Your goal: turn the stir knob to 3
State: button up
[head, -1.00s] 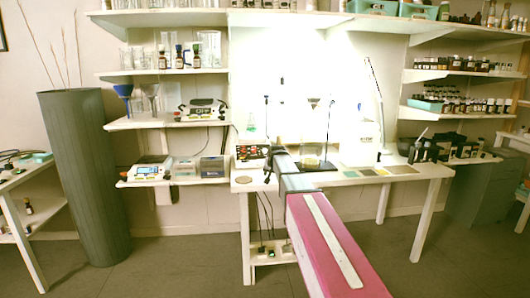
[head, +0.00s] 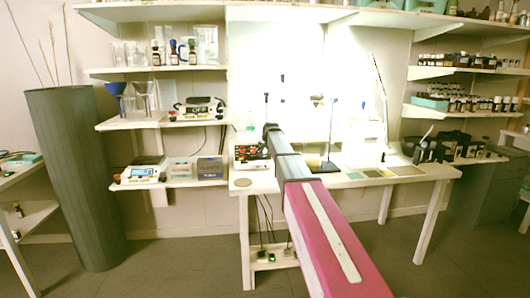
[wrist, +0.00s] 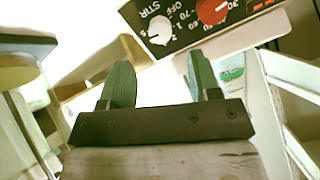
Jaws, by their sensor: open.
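The black control panel (wrist: 190,22) hangs upside down at the top of the wrist view, with the lettering STIR and OFF on it. The white stir knob (wrist: 160,29) is on it; I cannot tell which mark it points at. A larger red knob (wrist: 212,10) sits right beside it. My gripper (wrist: 160,80) is open and empty, its two green fingers apart, below the panel in the picture and not touching the knob. In the head view, the panel's unit (head: 252,154) stands on the white table, with my gripper (head: 270,128) by its upper right.
The white table (head: 400,175) holds a ring stand (head: 330,145) and flat coloured tiles to the right of my arm. Shelves with a scale (head: 145,171) and glassware are at the left. A grey ribbed column (head: 72,180) stands at the far left. Floor in front is open.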

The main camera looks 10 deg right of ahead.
aim_at(265, 151)
jog(key=x, duration=0.7)
jog(key=shift+w, duration=0.1)
jog(key=c, duration=0.9)
